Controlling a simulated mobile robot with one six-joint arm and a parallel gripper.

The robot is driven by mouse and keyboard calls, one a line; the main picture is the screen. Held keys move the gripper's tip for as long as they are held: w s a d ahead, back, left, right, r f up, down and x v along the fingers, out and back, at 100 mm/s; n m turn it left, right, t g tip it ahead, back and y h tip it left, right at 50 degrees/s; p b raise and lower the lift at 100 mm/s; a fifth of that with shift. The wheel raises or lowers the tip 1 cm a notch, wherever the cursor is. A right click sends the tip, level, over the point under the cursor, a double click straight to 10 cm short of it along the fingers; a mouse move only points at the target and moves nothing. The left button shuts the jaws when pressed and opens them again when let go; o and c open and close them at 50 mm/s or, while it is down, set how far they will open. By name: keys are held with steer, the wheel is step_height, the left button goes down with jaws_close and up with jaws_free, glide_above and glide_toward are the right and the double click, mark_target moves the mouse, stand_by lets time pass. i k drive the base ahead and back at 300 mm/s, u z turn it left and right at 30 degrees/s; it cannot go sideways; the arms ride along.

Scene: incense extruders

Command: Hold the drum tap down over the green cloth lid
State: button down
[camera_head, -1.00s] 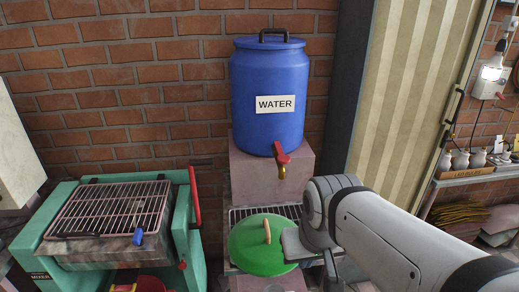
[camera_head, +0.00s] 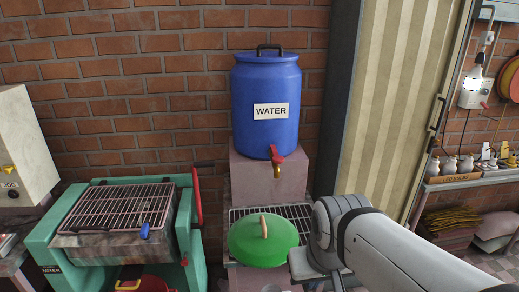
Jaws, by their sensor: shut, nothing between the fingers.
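The blue water drum (camera_head: 268,110) stands upright on a pinkish block against the brick wall. Its tap (camera_head: 276,160) has a red lever and a brass spout and sticks out low on the drum's front. The green lid (camera_head: 262,246) with a tan handle lies below the tap on a wire rack; I cannot tell whether it is cloth. My gripper (camera_head: 303,266) is just right of the lid, below and right of the tap. It is shut and holds nothing. Its fingertips are small and partly unclear, and it does not touch the tap.
A green machine (camera_head: 52,242) with a wire grill (camera_head: 120,215) and red lever stands at left. The pinkish block (camera_head: 243,185) stands behind the rack. A striped panel (camera_head: 392,110) rises at right, with a shelf of small jars (camera_head: 450,165) beyond.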

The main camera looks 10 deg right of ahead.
mark_target(277, 159)
steer(key=z, duration=0.1)
steer(key=i, duration=0.95)
steer(key=u, duration=0.05)
